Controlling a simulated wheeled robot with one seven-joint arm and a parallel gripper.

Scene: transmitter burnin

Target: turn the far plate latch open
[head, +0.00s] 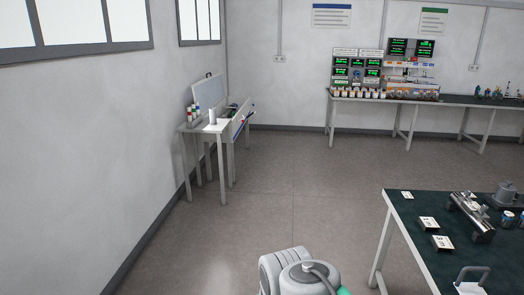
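I cannot pick out the far plate latch in the head view. A bench (405,235) with a dark green top at the lower right carries a long metal fixture (470,215), but its details are too small to tell whether it has a latch. My gripper is not in view.
Labelled blocks (428,223) and a handled white item (472,283) lie on the near bench, with a grey round device (506,193) behind. A small side table (216,126) stands by the left wall. Instrument racks (357,70) stand on the back bench. The middle floor is clear.

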